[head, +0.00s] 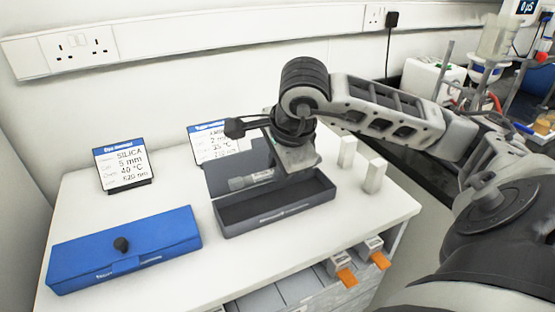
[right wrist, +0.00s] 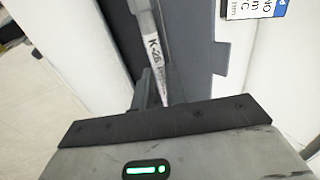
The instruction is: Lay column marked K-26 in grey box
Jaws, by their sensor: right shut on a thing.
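The grey box (head: 277,214) stands open on the white bench in the head view, its lid raised at the back. A slim, pale column (head: 250,180) lies level just above the open box. In the right wrist view the column (right wrist: 152,48) shows the marking K-26. My right gripper (head: 275,172) is shut on this column, over the box; its fingertips are mostly hidden in the head view. It cannot be told whether the column touches the box. My left gripper is not in view.
A closed blue box (head: 160,249) with a black knob lies to the left. A SILICA sign (head: 123,166) stands behind it, and another sign (head: 209,139) stands behind the grey box. Two white blocks (head: 374,176) stand to the right. Orange-tabbed drawers (head: 346,275) jut out below.

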